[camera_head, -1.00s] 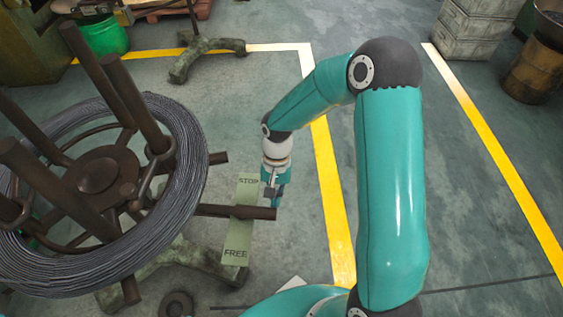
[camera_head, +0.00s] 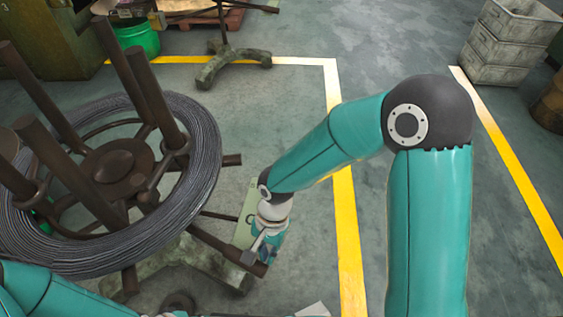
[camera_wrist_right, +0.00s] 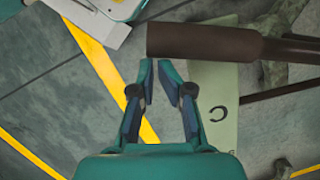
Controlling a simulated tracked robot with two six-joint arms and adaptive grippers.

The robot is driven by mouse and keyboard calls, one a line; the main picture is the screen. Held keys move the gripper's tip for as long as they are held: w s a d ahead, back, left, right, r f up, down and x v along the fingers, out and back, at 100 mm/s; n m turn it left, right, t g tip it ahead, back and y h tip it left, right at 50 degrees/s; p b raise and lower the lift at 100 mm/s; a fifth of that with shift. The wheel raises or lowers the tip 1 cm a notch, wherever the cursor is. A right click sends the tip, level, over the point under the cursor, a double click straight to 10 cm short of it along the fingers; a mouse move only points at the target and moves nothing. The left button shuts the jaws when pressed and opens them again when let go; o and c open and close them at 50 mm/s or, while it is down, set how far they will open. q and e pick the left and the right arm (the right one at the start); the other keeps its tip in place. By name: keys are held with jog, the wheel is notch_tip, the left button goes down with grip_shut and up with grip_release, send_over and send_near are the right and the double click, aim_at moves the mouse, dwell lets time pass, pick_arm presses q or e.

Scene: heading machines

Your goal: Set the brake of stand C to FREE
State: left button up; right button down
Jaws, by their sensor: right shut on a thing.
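The brown brake lever (camera_head: 215,246) points to the lower right from under the reel of stand C (camera_head: 118,160). My right gripper (camera_head: 258,253) is shut on the lever near its free end. The right wrist view shows the fingertips (camera_wrist_right: 165,68) against the thick end of the lever (camera_wrist_right: 205,42). The pale green plate (camera_head: 247,200) lies below the lever, partly covered by my gripper. A dark letter C shows on the plate in the right wrist view (camera_wrist_right: 218,112). The words STOP and FREE are not readable now. My left gripper is out of view.
The reel carries a grey wire coil (camera_head: 205,180) and upright brown posts close to the gripper's left. Yellow floor lines (camera_head: 345,230) run to the right. Grey crates (camera_head: 510,40) and a green bucket (camera_head: 137,38) stand farther back.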

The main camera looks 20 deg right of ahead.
jog(key=shift+s+a+f+g, duration=0.15)
jog(key=shift+s+a+g, duration=0.3)
jog(key=shift+s, duration=0.45)
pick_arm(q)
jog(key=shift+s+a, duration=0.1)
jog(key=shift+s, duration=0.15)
pick_arm(e)
jog(key=w+d+v, duration=0.1)
jog(key=v, duration=1.1)
jog(key=shift+t, duration=0.35)
